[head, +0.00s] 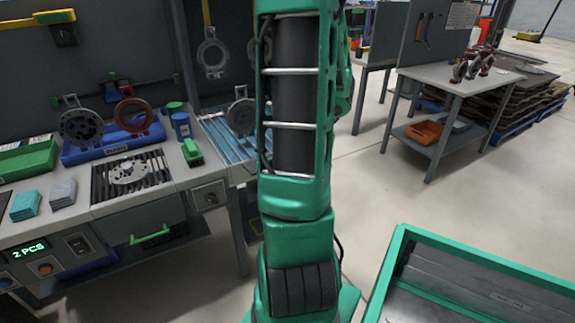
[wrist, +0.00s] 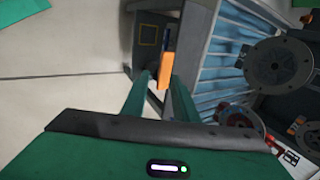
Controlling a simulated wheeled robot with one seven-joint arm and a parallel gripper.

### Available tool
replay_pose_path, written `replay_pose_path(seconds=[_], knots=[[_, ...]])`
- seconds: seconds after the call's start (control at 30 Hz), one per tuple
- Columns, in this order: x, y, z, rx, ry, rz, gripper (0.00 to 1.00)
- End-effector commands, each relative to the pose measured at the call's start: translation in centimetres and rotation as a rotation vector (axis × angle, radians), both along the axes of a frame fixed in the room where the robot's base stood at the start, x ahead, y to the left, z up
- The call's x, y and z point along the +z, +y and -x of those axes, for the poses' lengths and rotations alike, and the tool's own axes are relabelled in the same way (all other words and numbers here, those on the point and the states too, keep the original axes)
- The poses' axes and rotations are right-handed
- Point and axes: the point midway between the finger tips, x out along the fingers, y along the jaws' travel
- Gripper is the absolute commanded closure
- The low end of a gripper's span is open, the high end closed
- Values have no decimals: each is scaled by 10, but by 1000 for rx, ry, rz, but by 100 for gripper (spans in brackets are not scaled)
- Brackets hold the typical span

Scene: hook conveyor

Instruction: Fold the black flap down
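I cannot pick out a black flap for certain in either view. A dark panel (wrist: 148,42) with a yellowish square outline on it shows beyond the fingertips in the wrist view. My gripper (wrist: 160,80) shows in the wrist view with its two green fingers apart. An orange piece (wrist: 167,62) shows close to the fingertips; I cannot tell whether it touches them. No object is clearly held. In the head view my own green arm fills the middle, and my gripper is hidden.
A grey workbench (head: 20,250) stands at left, with a blue holder (head: 115,148), a green tray (head: 30,160) and a green drawer handle (head: 150,235). A blue ribbed surface (wrist: 212,65) lies right of the fingers. A green-rimmed bin (head: 480,265) stands front right. Floor between is clear.

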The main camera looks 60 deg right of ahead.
Motion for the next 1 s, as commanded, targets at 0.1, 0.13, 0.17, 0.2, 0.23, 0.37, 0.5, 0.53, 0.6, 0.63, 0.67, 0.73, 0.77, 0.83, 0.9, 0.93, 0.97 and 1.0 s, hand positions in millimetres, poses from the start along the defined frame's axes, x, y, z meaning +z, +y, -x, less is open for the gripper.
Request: replay_pose_path(seconds=[0.1,0.13,0.17,0.2,0.23,0.37,0.5,0.53,0.6,0.63,0.67,0.73,0.77,0.83,0.9,0.93,0.97,1.0], knots=[[18,3,8,-2,-3,7,73],[22,4,10,-2,-3,7,73],[25,5,12,-3,-3,7,73],[30,6,14,-3,-3,9,73],[33,6,15,-3,-2,8,73],[43,9,20,-3,-2,9,73],[49,10,23,-4,-2,11,73],[49,10,24,-4,-2,10,73],[50,10,24,-4,-1,10,73],[50,11,24,-4,-1,10,73],[50,10,25,-4,-1,10,73],[50,10,24,-4,-1,10,73],[50,10,25,-5,-1,10,73],[50,10,24,-5,-1,10,78],[51,13,23,4,2,11,95],[51,15,22,17,7,11,100],[52,19,20,35,14,13,100],[54,28,16,72,27,16,100]])
